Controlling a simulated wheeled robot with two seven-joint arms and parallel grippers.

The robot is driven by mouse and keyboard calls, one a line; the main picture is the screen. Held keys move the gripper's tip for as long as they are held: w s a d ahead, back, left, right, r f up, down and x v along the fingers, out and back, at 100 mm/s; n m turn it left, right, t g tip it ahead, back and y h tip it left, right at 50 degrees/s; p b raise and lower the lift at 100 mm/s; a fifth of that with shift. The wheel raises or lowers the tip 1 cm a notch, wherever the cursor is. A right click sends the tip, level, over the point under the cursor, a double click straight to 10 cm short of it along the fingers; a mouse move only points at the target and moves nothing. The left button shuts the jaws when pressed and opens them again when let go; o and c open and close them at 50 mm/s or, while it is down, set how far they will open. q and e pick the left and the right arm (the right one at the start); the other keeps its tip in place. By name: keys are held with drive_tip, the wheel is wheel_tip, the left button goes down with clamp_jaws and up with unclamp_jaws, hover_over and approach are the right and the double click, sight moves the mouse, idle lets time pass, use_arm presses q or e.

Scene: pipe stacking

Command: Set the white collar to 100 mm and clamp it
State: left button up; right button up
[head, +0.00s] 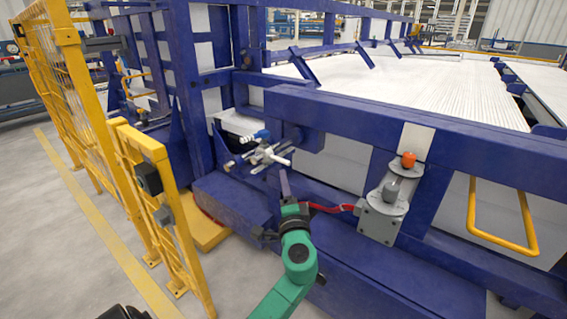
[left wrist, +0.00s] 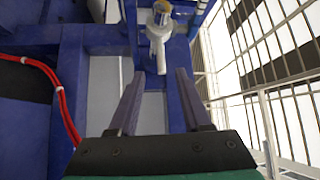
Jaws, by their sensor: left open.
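The white collar (head: 268,156) sits with its pale lever on the blue frame, left of the middle in the head view. In the left wrist view the collar (left wrist: 159,32) is around a rod with a brassy end, and its lever hangs down toward my fingers. My left gripper (head: 284,174) is just below and in front of the collar. In the left wrist view the left gripper (left wrist: 160,74) is open and empty, its two dark fingers apart with the lever's lower end between or beyond their tips. I cannot read any scale. My right gripper is not in view.
A blue-handled fitting (head: 262,134) is close behind the collar. A grey bracket (head: 380,222) with an orange knob (head: 408,160) is to the right; a red cable (head: 330,209) runs from it behind my wrist. A yellow fence (head: 165,215) stands left. A heavy blue rail (head: 420,130) crosses the right.

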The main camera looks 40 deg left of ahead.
sight(280, 161)
use_arm(q)
drive_tip(key=x, duration=1)
drive_tip(key=shift+w+a, duration=0.15)
drive_tip(key=shift+w, duration=0.1)
clamp_jaws()
idle(0.8)
